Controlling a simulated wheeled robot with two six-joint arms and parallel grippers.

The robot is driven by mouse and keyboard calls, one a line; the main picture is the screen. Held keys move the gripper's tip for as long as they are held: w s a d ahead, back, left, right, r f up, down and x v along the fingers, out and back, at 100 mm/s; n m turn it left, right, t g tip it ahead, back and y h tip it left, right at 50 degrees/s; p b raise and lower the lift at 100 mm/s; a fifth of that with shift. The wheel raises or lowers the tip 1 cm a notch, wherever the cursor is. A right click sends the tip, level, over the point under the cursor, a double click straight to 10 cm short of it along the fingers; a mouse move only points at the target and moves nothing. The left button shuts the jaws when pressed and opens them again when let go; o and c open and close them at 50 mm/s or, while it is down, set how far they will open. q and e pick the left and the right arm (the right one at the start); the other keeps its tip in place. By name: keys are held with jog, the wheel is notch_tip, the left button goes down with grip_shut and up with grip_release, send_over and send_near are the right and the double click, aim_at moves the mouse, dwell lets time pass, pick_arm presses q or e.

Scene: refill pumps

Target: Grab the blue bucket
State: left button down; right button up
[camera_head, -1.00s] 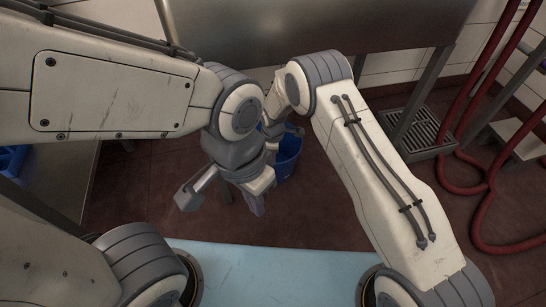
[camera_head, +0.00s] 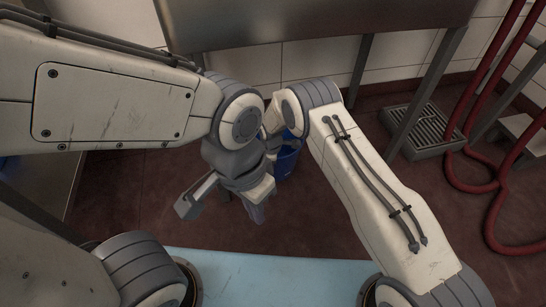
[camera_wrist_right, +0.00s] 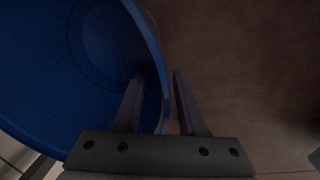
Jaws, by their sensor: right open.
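The blue bucket (camera_head: 287,160) stands on the floor, partly hidden behind my arms in the head view. In the right wrist view the bucket (camera_wrist_right: 45,95) fills the left side, seen from above into its inside. My right gripper (camera_wrist_right: 157,75) is open, with one finger inside the bucket and the other outside, and the rim between them. I cannot tell whether either finger touches the wall. In the head view the right gripper is hidden behind my arms. My left gripper (camera_head: 220,208) is open and empty, its fingers wide apart, in front of the bucket.
A steel sink or counter (camera_head: 310,22) stands behind the bucket, with a leg (camera_head: 430,90) to the right. A floor grate (camera_head: 428,130) and red hoses (camera_head: 490,130) are at the right. A steel table (camera_head: 45,190) is at the left. Red floor is clear around the bucket.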

jog(key=shift+r, duration=0.1)
grip_shut()
dwell(1.3)
